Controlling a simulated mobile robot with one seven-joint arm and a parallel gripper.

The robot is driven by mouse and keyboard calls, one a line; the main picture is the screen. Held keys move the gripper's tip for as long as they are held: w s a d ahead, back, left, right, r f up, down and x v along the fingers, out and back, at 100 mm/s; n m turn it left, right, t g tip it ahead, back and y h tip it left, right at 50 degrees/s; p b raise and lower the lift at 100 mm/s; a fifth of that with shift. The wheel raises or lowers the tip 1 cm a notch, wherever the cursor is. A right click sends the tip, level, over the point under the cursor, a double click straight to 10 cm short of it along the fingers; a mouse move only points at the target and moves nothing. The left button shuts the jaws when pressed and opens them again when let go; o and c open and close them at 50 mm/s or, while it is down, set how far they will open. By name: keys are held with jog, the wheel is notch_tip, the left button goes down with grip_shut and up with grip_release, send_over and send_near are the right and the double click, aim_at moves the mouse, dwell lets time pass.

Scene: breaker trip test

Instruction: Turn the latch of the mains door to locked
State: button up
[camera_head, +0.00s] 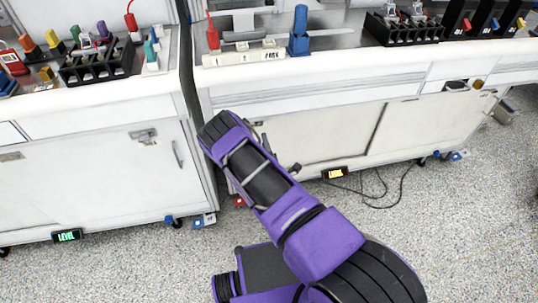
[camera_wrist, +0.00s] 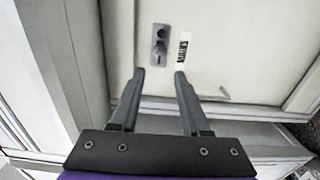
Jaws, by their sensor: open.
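In the wrist view the mains door (camera_wrist: 245,45) is a pale panel that looks shut. Its latch (camera_wrist: 160,44) is a small grey plate with a round part at the top and a darker knob below. The knob's turn position is too small to tell. A white label reading MAINS (camera_wrist: 184,48) is right of the latch. My gripper (camera_wrist: 159,74) is open and empty, its fingertips just below the latch in the picture and apart from it, the latch lying between their lines. In the head view my arm hides the latch and most of the gripper.
A thin handle (camera_wrist: 224,94) is on the door, right of the fingers. In the head view a left cabinet (camera_head: 95,180) stands beside the middle one. The worktop (camera_head: 340,60) above carries a blue block (camera_head: 299,35) and breakers. Black cables (camera_head: 382,195) lie on the floor.

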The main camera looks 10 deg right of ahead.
jog(key=s, duration=0.6)
jog(key=shift+s, duration=0.3)
